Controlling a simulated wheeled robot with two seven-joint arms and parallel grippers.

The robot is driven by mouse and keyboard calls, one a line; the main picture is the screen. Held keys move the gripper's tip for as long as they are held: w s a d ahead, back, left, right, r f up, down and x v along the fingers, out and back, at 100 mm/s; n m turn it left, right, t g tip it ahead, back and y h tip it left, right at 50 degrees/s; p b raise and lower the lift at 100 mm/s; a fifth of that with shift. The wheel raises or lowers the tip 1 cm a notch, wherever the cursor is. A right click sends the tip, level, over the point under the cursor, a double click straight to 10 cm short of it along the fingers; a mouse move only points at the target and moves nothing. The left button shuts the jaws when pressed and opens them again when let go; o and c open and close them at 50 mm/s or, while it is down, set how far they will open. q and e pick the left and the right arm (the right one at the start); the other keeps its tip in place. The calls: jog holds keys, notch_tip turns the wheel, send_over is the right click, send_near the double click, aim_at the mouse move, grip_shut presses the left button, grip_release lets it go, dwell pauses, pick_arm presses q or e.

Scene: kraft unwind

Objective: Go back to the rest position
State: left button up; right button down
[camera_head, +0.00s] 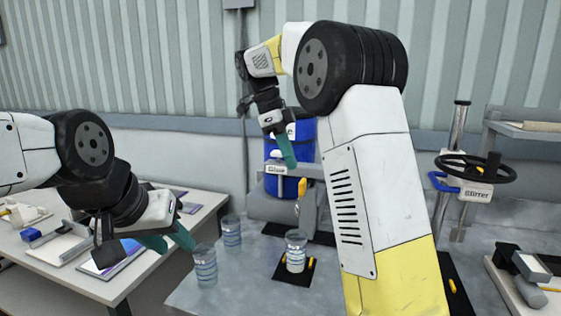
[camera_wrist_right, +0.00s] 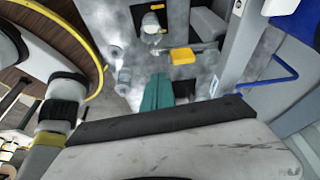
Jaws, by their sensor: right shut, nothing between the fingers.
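My right gripper (camera_head: 288,162) hangs in the air at the upper middle of the head view, in front of a blue container (camera_head: 304,142). Its teal fingers are together and empty, pointing down. In the right wrist view the shut fingers (camera_wrist_right: 158,92) show above the grey bench, with nothing between them. My left gripper (camera_head: 172,243) is at the lower left of the head view, close to the left edge of the bench. Its teal fingers look spread apart, with nothing seen between them.
Clear cups (camera_head: 231,231), (camera_head: 205,266) stand on the grey bench; another cup (camera_head: 296,252) stands on a black mat (camera_head: 279,271). A black handwheel (camera_head: 474,168) is at right. A white table (camera_head: 122,286) with papers and tools lies left.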

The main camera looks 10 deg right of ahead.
jog(key=s+d+n+t+y, duration=0.35)
jog(key=s+d+n, duration=0.25)
jog(key=s+n, duration=0.5)
jog(key=s+f+n+t+y, duration=0.2)
jog(key=s+f+n+t, duration=0.2)
jog(key=s+n, duration=0.7)
notch_tip(320, 180, down, 3)
jog(key=shift+s+a+r+y, duration=0.15)
jog(key=shift+s+a+y, duration=0.25)
jog(key=shift+s, duration=0.3)
